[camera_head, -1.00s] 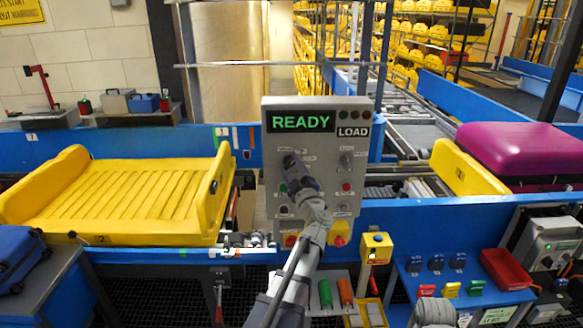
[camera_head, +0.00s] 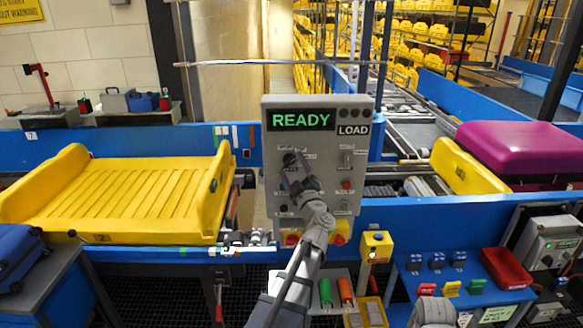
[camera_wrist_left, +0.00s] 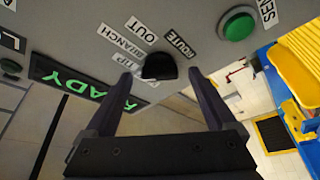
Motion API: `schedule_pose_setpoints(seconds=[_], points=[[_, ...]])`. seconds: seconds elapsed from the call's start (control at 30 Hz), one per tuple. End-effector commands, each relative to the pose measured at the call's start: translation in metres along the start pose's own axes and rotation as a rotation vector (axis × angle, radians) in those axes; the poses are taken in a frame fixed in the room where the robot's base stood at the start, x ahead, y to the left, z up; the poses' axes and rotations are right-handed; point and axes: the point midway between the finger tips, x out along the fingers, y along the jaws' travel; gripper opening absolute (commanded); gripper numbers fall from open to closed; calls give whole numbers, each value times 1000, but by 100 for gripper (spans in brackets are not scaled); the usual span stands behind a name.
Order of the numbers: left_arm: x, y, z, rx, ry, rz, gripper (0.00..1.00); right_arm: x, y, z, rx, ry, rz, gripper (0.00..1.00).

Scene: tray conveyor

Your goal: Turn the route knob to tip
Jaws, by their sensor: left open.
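The grey control panel (camera_head: 262,190) stands upright in the middle, with a lit READY display (camera_head: 301,120) and a LOAD sign (camera_head: 353,130). The route knob (camera_wrist_left: 160,67) is a dark round knob in the left wrist view. ROUTE, OUT, BRANCH and TIP labels lie around it. I cannot tell which label it points at. It also shows in the head view (camera_head: 290,159). My left gripper (camera_head: 296,180) is open in front of the panel. In the left wrist view its fingers (camera_wrist_left: 161,78) are on either side of the knob, with gaps visible.
A green button (camera_wrist_left: 237,23) is near the knob. A yellow tray (camera_head: 80,238) sits on the left conveyor. A yellow button box (camera_head: 376,246) stands below the panel.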

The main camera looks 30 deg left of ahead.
Motion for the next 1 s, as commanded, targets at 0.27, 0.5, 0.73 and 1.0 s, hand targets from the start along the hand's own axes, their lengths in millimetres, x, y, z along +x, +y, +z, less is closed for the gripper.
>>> schedule_pose_setpoints(seconds=[0.27, 0.5, 0.73, 1.0], points=[[-48, -2, 0, -2, -2, 1, 90, 13, -1, -1, -3, 0, 1, 50], [-65, 0, 0, 0, 0, 0, 90, 16, -2, -1, -4, 0, 1, 50], [-64, 0, 0, 0, 0, 0, 90, 16, -1, -1, -4, 0, 1, 50], [-65, 5, 5, 5, -25, 23, 90, 16, -1, -1, -4, 0, 1, 50]])
